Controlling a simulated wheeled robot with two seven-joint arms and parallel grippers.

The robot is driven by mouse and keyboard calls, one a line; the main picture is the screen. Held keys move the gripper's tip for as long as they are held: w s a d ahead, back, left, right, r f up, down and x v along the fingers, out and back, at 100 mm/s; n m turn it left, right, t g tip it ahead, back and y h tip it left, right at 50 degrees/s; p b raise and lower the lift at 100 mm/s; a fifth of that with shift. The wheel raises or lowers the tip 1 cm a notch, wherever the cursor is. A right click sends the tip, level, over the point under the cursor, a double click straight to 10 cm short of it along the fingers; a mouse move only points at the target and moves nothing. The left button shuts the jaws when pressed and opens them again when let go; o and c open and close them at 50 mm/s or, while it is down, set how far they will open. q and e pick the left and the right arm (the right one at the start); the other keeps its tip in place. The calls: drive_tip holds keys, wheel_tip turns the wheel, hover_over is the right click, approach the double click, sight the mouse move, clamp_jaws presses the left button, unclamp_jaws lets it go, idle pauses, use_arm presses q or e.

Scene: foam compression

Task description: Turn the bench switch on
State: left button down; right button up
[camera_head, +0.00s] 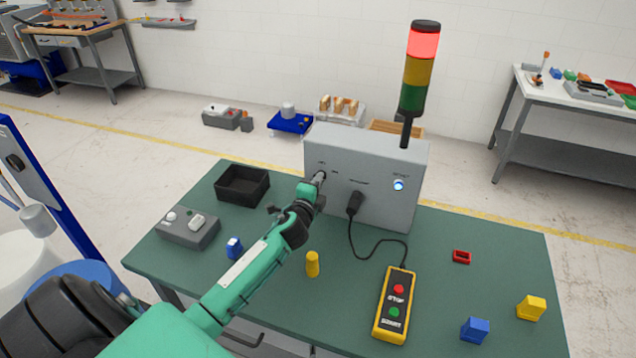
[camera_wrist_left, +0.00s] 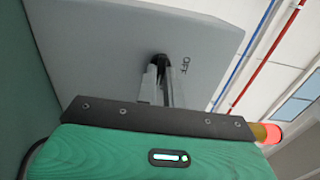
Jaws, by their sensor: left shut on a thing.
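The grey control box (camera_head: 390,160) stands at the back of the green bench. The black switch knob (camera_wrist_left: 160,58) is on its front face. An OFF label (camera_wrist_left: 185,66) is beside the knob in the left wrist view. My left gripper (camera_head: 319,180) reaches the left part of the box's front. In the left wrist view its two fingers (camera_wrist_left: 160,82) are shut on the knob, one on each side. The fingers hide much of the knob, so its exact angle is hard to tell. My right gripper is in neither view.
A signal tower (camera_head: 417,72) shows its red section lit. A blue-lit RESET button (camera_head: 398,185) is on the box's right. A cable links a plug to a yellow pendant (camera_head: 380,327). A black tray (camera_head: 229,187), grey button box (camera_head: 188,226) and several small blocks lie on the bench.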

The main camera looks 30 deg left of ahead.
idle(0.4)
use_arm(q)
drive_tip(key=c, duration=1.5)
unclamp_jaws()
drive_tip(key=shift+b+v, duration=1.95)
drive_tip(key=shift+v, duration=4.95)
drive_tip(key=shift+d, duration=0.1)
